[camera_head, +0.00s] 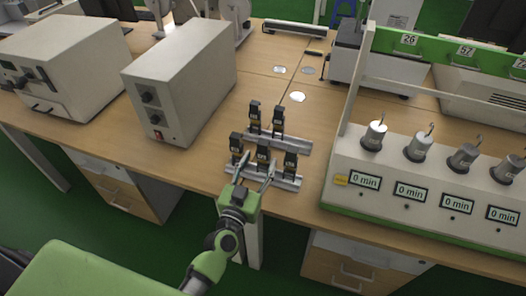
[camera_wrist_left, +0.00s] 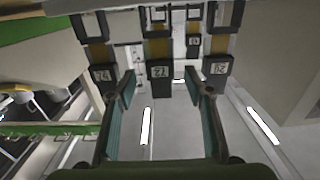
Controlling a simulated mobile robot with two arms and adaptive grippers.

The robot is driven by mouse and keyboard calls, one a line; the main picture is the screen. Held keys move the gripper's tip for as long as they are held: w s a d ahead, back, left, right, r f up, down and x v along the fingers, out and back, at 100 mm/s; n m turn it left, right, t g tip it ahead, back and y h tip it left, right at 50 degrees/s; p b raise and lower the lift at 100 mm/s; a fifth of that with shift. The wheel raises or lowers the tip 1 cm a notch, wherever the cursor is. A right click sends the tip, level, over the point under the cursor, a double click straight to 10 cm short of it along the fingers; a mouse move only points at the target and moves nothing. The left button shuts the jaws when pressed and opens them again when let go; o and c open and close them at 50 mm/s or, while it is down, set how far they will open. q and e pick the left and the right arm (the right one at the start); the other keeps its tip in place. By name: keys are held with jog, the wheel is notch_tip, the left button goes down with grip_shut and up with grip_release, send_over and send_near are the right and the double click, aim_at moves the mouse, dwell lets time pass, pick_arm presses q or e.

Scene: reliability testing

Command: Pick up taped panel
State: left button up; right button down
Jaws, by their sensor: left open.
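Several black panels stand upright in two metal racks in the head view. The front row holds a left panel (camera_head: 236,145), a middle panel (camera_head: 263,157) and a right panel (camera_head: 290,164) in the front rack (camera_head: 288,184). Two more, one of them a back panel (camera_head: 254,114), stand in the rear rack (camera_head: 299,147). My left gripper (camera_head: 257,168) is open, with its fingers on either side of the middle front panel. The left wrist view shows the left gripper (camera_wrist_left: 168,90) open and a labelled panel with a yellowish band (camera_wrist_left: 160,72) between the fingertips. No grip is visible.
A grey box with knobs (camera_head: 180,80) and a white instrument (camera_head: 65,65) stand left on the wooden table (camera_head: 225,130). A timer unit with several metal weights (camera_head: 430,185) stands close on the right. White discs (camera_head: 298,97) lie behind the racks.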

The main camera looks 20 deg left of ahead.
aim_at(262, 155)
pick_arm(q)
jog(key=w, duration=0.4)
jog(key=shift+r, duration=0.15)
jog(key=c, duration=1.3)
jog(key=shift+r, duration=0.1)
jog(key=shift+r+p, duration=0.65)
jog(key=shift+p, duration=0.2)
notch_tip(262, 155, up, 2)
jog(key=shift+r+p, duration=0.1)
jog(key=shift+p, duration=1)
jog(key=s+r+p, duration=0.9)
jog(key=s+p, duration=0.3)
jog(key=s, duration=0.2)
jog(key=shift+r, duration=0.2)
